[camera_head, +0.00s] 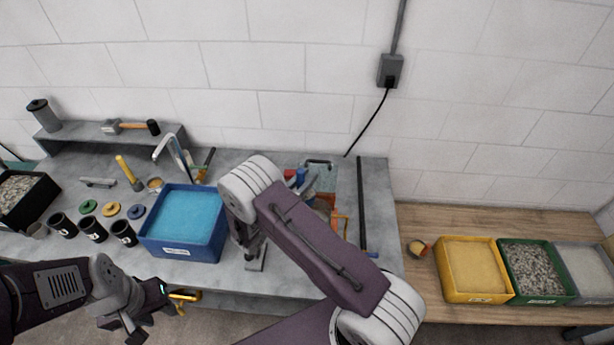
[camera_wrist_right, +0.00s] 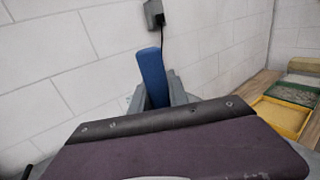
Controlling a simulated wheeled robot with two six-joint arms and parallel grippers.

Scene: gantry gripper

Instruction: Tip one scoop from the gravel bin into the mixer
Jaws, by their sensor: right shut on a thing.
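A green bin of grey stones (camera_head: 546,300) stands on the wooden bench at the right; a black bin of stones (camera_head: 6,222) is at the far left. I cannot tell which container is the mixer. My right gripper (camera_head: 304,182) is partly hidden behind my right arm, above the grey bench. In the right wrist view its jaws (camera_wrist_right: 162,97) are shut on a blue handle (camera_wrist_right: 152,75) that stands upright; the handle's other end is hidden. My left gripper (camera_head: 160,298) is in front of the bench's front edge, beside a yellow object (camera_head: 185,297); its jaws are unclear.
A blue tub (camera_head: 151,250) stands mid-bench near several black cups (camera_head: 94,230). A yellow bin (camera_head: 444,281) and a grey-blue bin (camera_head: 604,290) flank the green one. My right arm hides the bench's middle.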

